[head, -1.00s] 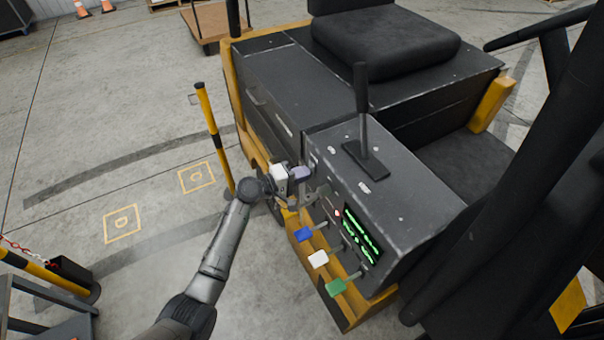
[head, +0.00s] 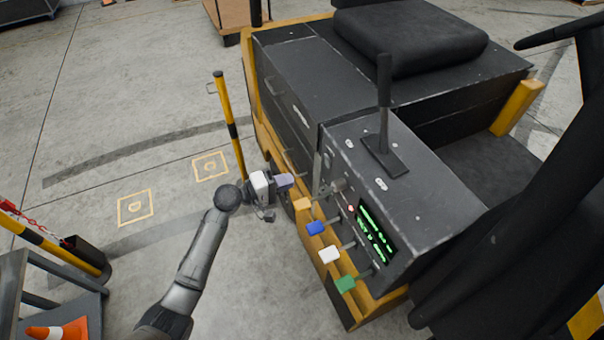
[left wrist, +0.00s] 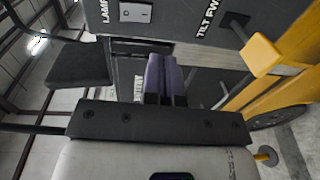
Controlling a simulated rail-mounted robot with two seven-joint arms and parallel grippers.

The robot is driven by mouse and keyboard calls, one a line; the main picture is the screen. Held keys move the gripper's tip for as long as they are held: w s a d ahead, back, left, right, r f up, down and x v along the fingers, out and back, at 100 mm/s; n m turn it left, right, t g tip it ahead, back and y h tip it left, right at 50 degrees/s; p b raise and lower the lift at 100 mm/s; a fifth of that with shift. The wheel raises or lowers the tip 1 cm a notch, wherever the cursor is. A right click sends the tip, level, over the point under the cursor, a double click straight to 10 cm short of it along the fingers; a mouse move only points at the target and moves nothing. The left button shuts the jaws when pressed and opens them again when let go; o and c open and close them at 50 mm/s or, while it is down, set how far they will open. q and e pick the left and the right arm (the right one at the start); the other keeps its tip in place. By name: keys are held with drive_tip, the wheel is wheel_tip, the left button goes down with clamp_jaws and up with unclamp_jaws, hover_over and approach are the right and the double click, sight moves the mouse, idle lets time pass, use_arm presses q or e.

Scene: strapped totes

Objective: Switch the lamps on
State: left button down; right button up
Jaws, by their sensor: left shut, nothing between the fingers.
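The lamp switch (left wrist: 135,12) is a small pale rocker beside the lettering "LAMP" on the dark panel, at the top of the left wrist view. I cannot tell which way it is pressed. My left gripper (head: 287,181) is at the side of the dark console (head: 420,195), apart from its face. In the left wrist view its purple fingers (left wrist: 162,80) are shut and empty, below the switch in the picture and not touching it. The switch is too small to make out in the head view. My right gripper is not in view.
Levers with yellow (head: 303,204), blue (head: 316,228), white (head: 329,254) and green (head: 345,284) tags stick out below a green-lettered screen (head: 376,232). A black lever (head: 384,95) stands on top. A yellow-black post (head: 230,125) stands behind my left gripper.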

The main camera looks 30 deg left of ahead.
use_arm(q)
drive_tip(key=shift+f+v, duration=0.2)
drive_tip(key=shift+v, duration=0.8)
drive_tip(key=shift+f+v, duration=0.25)
drive_tip(key=shift+v, duration=0.7)
